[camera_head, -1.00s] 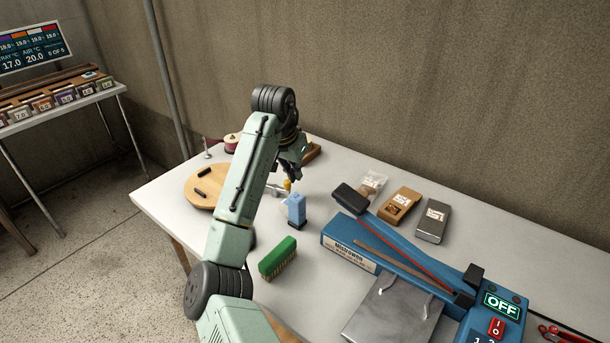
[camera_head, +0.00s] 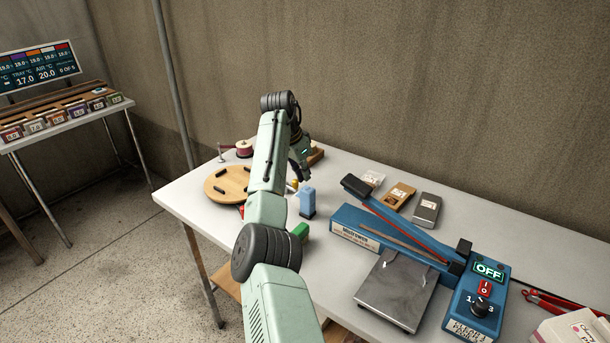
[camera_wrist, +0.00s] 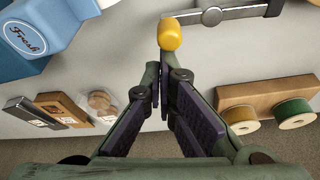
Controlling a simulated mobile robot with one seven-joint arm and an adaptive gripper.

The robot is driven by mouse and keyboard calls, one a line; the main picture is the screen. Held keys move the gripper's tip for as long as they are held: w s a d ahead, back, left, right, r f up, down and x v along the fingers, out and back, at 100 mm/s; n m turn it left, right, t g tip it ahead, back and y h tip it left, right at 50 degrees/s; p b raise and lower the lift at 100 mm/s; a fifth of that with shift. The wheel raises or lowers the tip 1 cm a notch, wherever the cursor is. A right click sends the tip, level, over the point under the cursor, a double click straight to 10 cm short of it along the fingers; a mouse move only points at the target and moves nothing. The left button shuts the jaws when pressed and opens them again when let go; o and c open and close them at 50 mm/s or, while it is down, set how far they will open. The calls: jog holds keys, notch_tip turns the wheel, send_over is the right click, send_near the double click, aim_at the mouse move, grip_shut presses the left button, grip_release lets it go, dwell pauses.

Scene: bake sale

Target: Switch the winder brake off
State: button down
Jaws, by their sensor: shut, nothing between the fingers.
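A yellow knob (camera_wrist: 170,35) sits at the end of a flat metal lever with a round pivot (camera_wrist: 212,16) in the wrist view. I take this lever for the winder brake; its on or off marking cannot be read. In the head view the knob (camera_head: 295,184) is small and partly hidden by my arm. A round wooden disc with dark pegs (camera_head: 226,184), likely the winder, is left of my arm.
A blue carton (camera_head: 307,202) stands close to the right of my gripper. A blue sealer (camera_head: 385,238) marked OFF, a metal plate (camera_head: 396,288) and packets (camera_head: 400,196) lie further right. Spools (camera_wrist: 240,118) in a wooden holder (camera_wrist: 262,95) are at the right in the wrist view.

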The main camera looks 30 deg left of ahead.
jog(key=shift+w+a, duration=0.55)
jog(key=shift+w, duration=0.05)
jog(key=shift+d, duration=0.1)
